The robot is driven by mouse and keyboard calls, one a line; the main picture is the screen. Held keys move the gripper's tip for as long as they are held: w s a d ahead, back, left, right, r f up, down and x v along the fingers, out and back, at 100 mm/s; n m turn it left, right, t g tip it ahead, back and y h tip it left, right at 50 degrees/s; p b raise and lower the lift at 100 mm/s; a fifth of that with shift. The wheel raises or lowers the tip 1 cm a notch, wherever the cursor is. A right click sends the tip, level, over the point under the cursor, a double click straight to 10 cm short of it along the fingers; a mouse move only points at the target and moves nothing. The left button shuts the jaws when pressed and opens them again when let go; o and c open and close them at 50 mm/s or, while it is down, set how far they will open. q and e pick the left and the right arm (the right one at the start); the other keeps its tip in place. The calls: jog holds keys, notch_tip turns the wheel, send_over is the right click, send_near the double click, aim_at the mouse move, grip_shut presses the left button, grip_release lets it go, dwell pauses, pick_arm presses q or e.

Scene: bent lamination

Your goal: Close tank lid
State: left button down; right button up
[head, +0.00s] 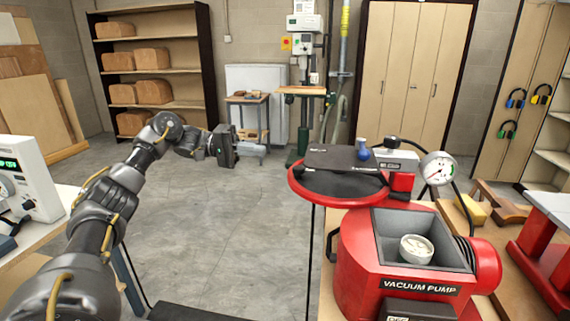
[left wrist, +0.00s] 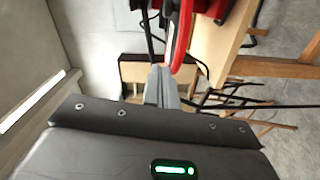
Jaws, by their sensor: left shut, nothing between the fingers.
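The red vacuum pump tank (head: 362,262) stands on the bench at right with its square grey opening uncovered. A pale round piece (head: 416,249) lies inside the opening. A round red-rimmed lid (head: 312,198) with a dark inner face stands open, back and left of the opening. Its red rim also shows in the left wrist view (left wrist: 181,38), just beyond the fingertips. My left gripper (head: 262,152) is shut and empty, left of the lid and apart from it in the head view. Its closed grey fingers show in the left wrist view (left wrist: 160,72). My right gripper is not in view.
A pressure gauge (head: 438,168) stands behind the tank. A dark flat piece (head: 335,157) and a small blue object (head: 363,150) show above the lid. Wooden pieces (head: 497,205) lie at right. Open floor (head: 235,225) separates the left table from the pump bench.

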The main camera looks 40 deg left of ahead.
pick_arm(q)
jog(key=d+f+p, duration=0.1)
jog(key=d+p, duration=0.1)
jog(key=d, duration=0.7)
jog(key=shift+w+d, duration=0.2)
jog(key=shift+d, duration=0.2)
